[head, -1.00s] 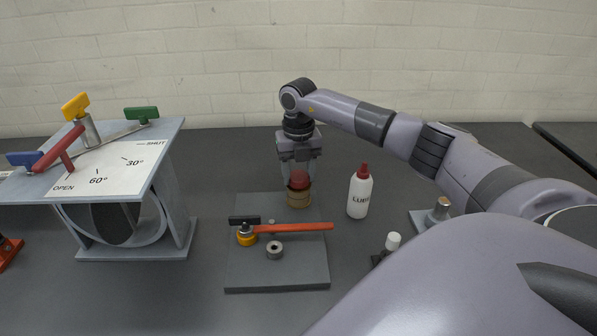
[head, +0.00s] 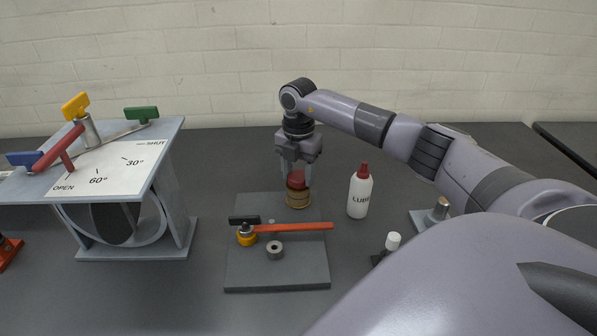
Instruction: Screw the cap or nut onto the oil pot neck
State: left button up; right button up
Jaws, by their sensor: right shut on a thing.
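The oil pot (head: 298,199) is a squat brass-coloured pot that stands upright at the back right corner of the grey plate. A dark red cap (head: 297,180) sits at its top, over the neck. My right gripper (head: 297,176) points straight down from above, with its fingers around the red cap and shut on it. The neck is hidden under the cap, so I cannot tell how far the cap is on. My left gripper does not show.
A grey plate (head: 300,277) carries a red-handled lever (head: 295,227) and a steel ring (head: 275,250). A white LUBE bottle (head: 359,196) stands close right of the pot. A small white-capped bottle (head: 392,242) is nearer. The damper stand (head: 183,215) fills the left.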

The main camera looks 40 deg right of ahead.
jog(key=m, duration=0.7)
dwell(0.3)
jog(key=o, duration=1.2)
jog(key=shift+o, duration=0.2)
jog(key=shift+r, duration=2.55)
